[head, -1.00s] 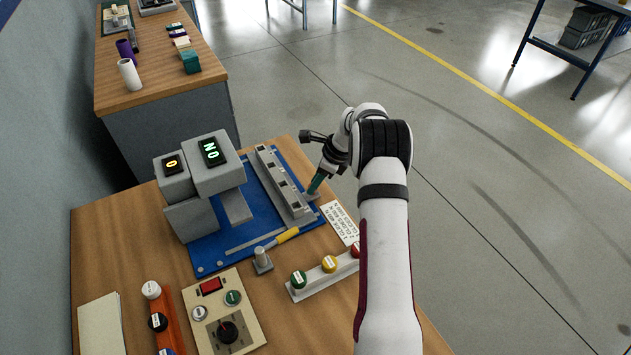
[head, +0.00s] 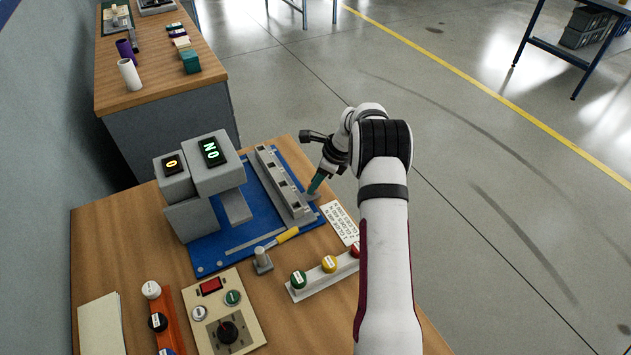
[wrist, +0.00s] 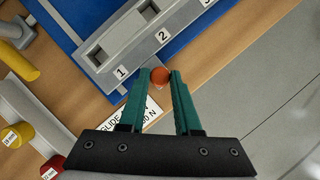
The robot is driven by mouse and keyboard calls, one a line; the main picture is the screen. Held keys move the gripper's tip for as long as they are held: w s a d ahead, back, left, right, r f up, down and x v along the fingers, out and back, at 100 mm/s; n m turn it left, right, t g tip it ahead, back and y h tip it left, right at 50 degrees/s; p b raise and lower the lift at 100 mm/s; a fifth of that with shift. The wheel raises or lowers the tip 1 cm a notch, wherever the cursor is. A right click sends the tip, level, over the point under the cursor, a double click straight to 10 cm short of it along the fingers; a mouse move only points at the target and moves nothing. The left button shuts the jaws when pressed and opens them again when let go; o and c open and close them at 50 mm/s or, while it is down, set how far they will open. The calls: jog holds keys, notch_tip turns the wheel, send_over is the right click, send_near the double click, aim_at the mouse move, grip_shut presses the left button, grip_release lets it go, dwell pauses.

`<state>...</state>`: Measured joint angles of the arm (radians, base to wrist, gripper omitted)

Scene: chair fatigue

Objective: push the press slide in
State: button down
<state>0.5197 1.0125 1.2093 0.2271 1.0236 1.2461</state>
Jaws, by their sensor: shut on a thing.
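The long grey slide block (head: 283,184) lies along the right side of the blue press base (head: 215,252). It has square pockets and, in the wrist view, labels numbered 1, 2 and 3 along its edge (wrist: 134,52). My gripper (head: 314,188) is at the block's right side, low over the base edge. In the wrist view, my gripper's teal fingers (wrist: 164,76) are shut on an orange-red knob (wrist: 159,76) beside the block, between labels 1 and 2. How the knob joins the block is hidden. The grey press head (head: 216,172) stands left of the block.
A yellow-handled lever (head: 287,236) lies in front of the block. A button bar (head: 328,268) and a white instruction card (head: 340,223) are near the right table edge. A control panel (head: 224,312) stands in front.

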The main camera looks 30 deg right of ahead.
dwell(0.3)
jog(key=a, duration=1.4)
jog(key=shift+a, duration=0.3)
jog(key=c, duration=0.7)
grip_release()
jog(key=shift+o, duration=0.4)
jog(key=shift+d, duration=0.1)
jog(key=shift+s+d+r, duration=0.1)
jog(key=shift+r, duration=0.3)
jog(key=v, duration=1.5)
